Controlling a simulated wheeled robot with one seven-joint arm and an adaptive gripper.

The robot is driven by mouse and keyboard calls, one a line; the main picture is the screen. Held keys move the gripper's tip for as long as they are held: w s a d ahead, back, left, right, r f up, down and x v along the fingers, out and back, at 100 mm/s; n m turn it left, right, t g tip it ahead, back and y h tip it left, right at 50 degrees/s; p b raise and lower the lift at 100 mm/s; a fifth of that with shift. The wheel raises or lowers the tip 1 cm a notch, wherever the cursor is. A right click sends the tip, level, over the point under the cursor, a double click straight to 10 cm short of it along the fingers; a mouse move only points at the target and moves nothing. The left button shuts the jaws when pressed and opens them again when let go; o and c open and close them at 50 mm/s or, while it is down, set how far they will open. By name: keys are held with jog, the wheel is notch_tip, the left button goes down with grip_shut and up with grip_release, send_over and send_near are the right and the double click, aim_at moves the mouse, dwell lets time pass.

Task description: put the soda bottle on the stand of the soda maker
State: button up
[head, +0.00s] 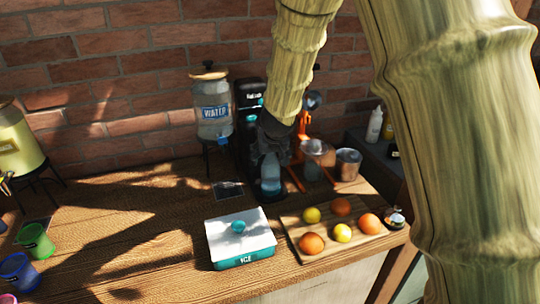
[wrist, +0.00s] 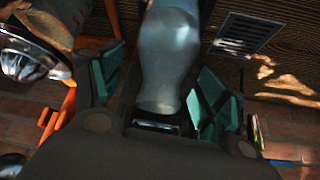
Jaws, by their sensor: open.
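The soda maker (head: 249,105) is a tall black machine against the brick wall, partly hidden by my arm and gripper. The clear bluish soda bottle (head: 270,172) looks upright at its front, over a dark base (head: 266,194) that seems to be the stand. Whether the bottle's bottom rests fully on it I cannot tell. My gripper (head: 274,146) is at the bottle's upper part. In the wrist view the bottle (wrist: 168,55) lies between the teal finger pads of my open gripper (wrist: 160,82), with a gap at least on the right side.
A water dispenser (head: 213,110) stands left of the soda maker. An orange juicer (head: 301,130) and metal cup (head: 348,164) are close on the right. An ice box (head: 240,240) and a fruit board (head: 376,236) lie in front.

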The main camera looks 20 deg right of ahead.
jog(key=shift+r, duration=0.1)
jog(key=d+v, duration=0.1)
jog(key=v, duration=1.1)
jog(key=shift+a, duration=0.45)
jog(key=shift+c, duration=0.2)
dwell(0.4)
